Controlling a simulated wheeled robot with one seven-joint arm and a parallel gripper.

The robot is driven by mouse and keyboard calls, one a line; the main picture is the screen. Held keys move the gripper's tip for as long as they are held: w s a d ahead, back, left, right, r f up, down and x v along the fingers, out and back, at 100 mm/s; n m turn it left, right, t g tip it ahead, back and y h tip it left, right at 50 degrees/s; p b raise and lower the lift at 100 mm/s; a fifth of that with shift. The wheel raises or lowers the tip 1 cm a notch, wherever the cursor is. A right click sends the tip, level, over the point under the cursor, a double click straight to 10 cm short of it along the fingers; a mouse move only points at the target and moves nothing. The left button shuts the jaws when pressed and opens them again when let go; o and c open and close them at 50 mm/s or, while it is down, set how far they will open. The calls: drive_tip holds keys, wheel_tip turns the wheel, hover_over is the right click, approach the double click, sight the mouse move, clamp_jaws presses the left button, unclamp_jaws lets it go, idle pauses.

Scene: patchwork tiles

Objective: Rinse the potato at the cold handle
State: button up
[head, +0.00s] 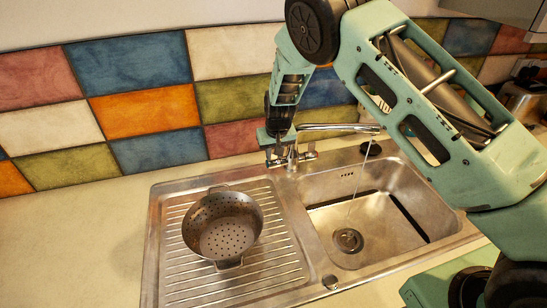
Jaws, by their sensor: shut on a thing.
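My gripper (277,152) points down at the left side of the chrome tap (292,156) behind the sink. It is shut on the tap's left handle (271,160), though its fingers are small and partly blurred here. No label shows whether this handle is the cold one. Another handle (311,154) is on the tap's right side. The spout (340,127) reaches right over the basin (385,215). A thin stream of water (360,175) runs from its tip down to the drain. I see no potato in this view.
A metal colander (228,228) with holes stands on the ribbed drainboard (285,262), left of the basin, and looks empty. The counter (95,235) at left is clear. A tiled wall (150,110) stands close behind.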

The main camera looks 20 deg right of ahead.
drive_tip(key=shift+s, duration=0.1)
drive_tip(key=o, duration=1)
drive_tip(key=shift+r, duration=0.1)
drive_tip(key=b+v, duration=0.4)
drive_tip(key=v, duration=1.3)
drive_tip(key=shift+s+b, duration=0.2)
drive_tip(key=shift+b, duration=0.1)
